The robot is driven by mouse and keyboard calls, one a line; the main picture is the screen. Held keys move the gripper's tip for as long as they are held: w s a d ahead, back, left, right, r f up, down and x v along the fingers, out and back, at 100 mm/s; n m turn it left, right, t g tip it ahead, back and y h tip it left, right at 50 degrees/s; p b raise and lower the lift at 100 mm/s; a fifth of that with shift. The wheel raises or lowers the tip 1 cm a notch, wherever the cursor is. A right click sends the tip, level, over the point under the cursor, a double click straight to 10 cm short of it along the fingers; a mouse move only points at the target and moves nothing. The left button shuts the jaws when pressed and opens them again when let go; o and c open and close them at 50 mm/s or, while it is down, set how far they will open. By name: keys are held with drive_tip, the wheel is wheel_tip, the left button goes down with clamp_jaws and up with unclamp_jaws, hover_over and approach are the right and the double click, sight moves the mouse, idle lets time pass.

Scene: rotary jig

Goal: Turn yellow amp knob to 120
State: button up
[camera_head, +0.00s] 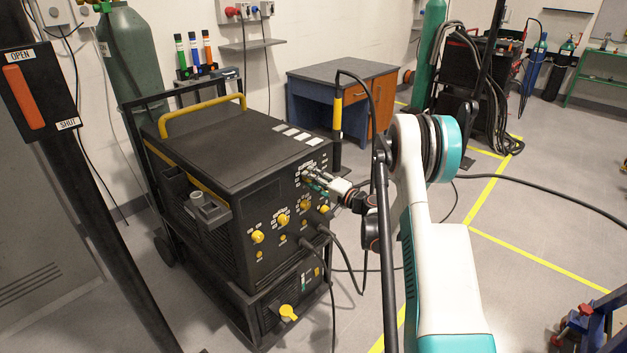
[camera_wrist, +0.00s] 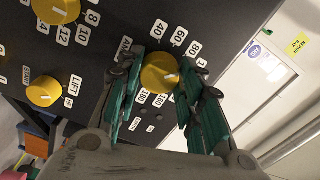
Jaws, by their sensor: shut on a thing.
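The yellow amp knob (camera_wrist: 160,73) is on the dark front panel, with a ring of white number labels around it. I can read 40, 60, 80, 160 and 180; the labels on the right are hidden by a finger. Its white mark points to the right, towards that finger. My gripper (camera_wrist: 156,88) has one green-padded finger on each side of the knob and is shut on it. In the head view my gripper (camera_head: 318,180) reaches the upper right of the front of the black welder (camera_head: 240,135) and hides the knob.
Other yellow knobs (camera_wrist: 45,91) sit close by on the panel, one beside a LIFT label. Black cables (camera_head: 335,245) hang from the welder's front. A blue workbench (camera_head: 325,95) stands behind. The grey floor to the right is mostly clear, with yellow lines.

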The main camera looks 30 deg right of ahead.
drive_tip(key=shift+m, duration=4.6)
drive_tip(key=o, duration=1.1)
drive_tip(key=shift+c, duration=0.2)
drive_tip(key=v, duration=1.2)
